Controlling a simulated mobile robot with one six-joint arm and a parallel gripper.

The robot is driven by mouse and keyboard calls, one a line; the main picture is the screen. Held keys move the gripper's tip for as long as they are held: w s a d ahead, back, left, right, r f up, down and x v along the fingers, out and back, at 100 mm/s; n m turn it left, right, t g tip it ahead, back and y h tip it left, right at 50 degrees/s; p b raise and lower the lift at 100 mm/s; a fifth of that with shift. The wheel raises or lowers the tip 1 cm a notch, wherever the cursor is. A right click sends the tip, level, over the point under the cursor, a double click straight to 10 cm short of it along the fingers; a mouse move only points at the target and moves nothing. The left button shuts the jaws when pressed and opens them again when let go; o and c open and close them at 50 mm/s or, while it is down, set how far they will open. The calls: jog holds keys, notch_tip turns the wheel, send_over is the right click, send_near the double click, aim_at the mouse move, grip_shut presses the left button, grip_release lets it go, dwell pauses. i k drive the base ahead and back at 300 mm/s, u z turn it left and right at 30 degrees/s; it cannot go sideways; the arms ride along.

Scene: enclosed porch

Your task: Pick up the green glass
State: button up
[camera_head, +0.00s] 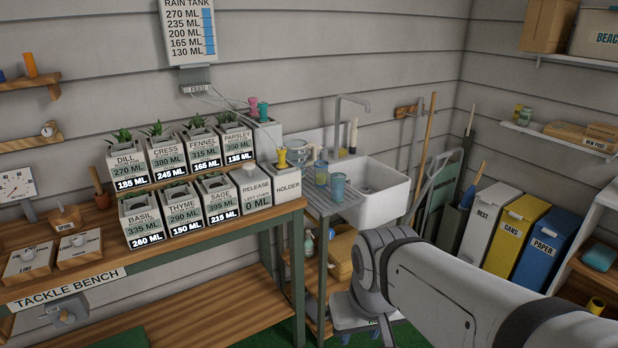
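Two translucent tumblers stand upright on the grey ribbed drainboard left of the sink. The back one (321,173) looks blue-grey, and the front one (337,187) looks blue-teal. A small teal-green cup (263,112) stands on a white block behind the plant boxes, beside a pink cup (253,104). I cannot tell for sure which of these is the green glass. My arm comes in from the lower right and bends down below the sink. My gripper does not show, and no glass is seen held.
A clear jug (301,153) stands behind the tumblers. The white sink (375,188) with its tall tap (340,120) is just right of them. A yellow cup (281,158) sits on the holder box (287,181) to their left. Labelled plant boxes fill the bench (185,250). Bins (487,224) stand at right.

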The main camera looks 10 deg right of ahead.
aim_at(338, 180)
jog(key=i, duration=0.85)
jog(key=u, duration=0.05)
